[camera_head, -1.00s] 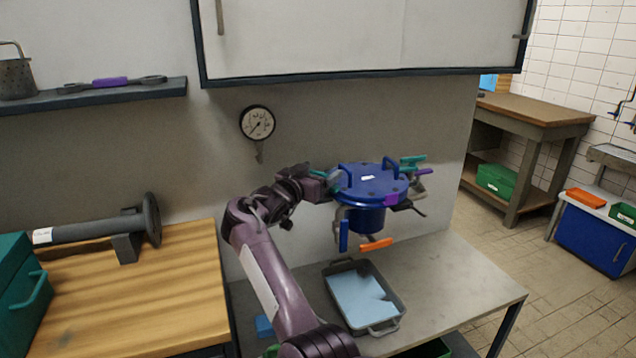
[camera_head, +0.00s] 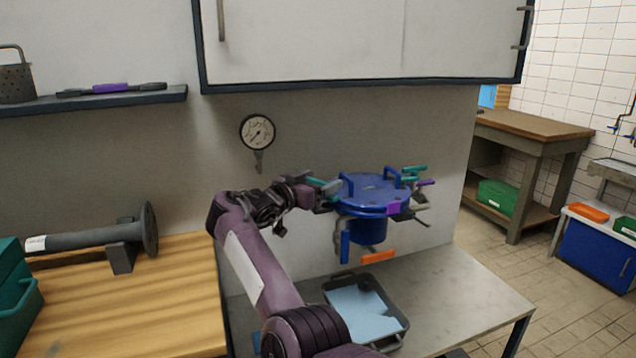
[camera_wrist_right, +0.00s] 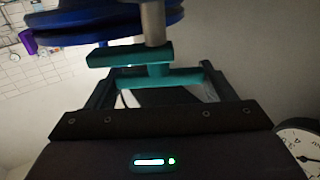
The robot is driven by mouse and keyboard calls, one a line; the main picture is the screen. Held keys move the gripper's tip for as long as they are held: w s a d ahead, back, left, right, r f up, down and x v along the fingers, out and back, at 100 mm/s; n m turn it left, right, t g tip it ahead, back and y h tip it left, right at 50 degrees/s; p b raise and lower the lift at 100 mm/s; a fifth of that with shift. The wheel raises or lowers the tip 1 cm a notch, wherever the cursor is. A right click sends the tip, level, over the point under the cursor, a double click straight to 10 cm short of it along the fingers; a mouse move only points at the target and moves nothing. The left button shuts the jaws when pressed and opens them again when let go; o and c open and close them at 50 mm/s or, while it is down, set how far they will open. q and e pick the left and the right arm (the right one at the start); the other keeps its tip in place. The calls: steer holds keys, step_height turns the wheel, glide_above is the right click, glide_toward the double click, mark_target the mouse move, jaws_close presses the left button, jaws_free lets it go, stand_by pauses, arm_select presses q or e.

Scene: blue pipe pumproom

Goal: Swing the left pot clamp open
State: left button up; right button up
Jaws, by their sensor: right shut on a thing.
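A round blue pot (camera_head: 372,200) with a lid and two upright blue handles hangs or stands over the bench. The left pot clamp (camera_head: 331,187) is at its left rim, with a grey rod and a teal handle. In the right wrist view the clamp's teal crossbar (camera_wrist_right: 128,56) sits under the grey rod, close below the blue rim (camera_wrist_right: 100,30). My right gripper (camera_head: 320,189) is at the left side of the pot and shut on the clamp's handle. The exact contact is partly hidden. My left gripper is out of view.
More teal and purple clamp parts (camera_head: 414,173) are on the pot's right side. A grey tray (camera_head: 398,312) lies on the bench below. A pressure gauge (camera_head: 257,131) is on the wall behind. A wooden table (camera_head: 170,300) holds a grey flanged pipe (camera_head: 85,241).

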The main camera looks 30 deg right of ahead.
steer(key=o, duration=0.7)
steer(key=shift+a, duration=0.15)
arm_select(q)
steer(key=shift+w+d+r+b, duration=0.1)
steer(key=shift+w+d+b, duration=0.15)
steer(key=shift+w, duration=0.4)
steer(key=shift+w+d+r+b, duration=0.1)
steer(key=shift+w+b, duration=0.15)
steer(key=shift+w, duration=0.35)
arm_select(e)
steer(key=v, duration=0.7)
steer(key=shift+a, duration=0.2)
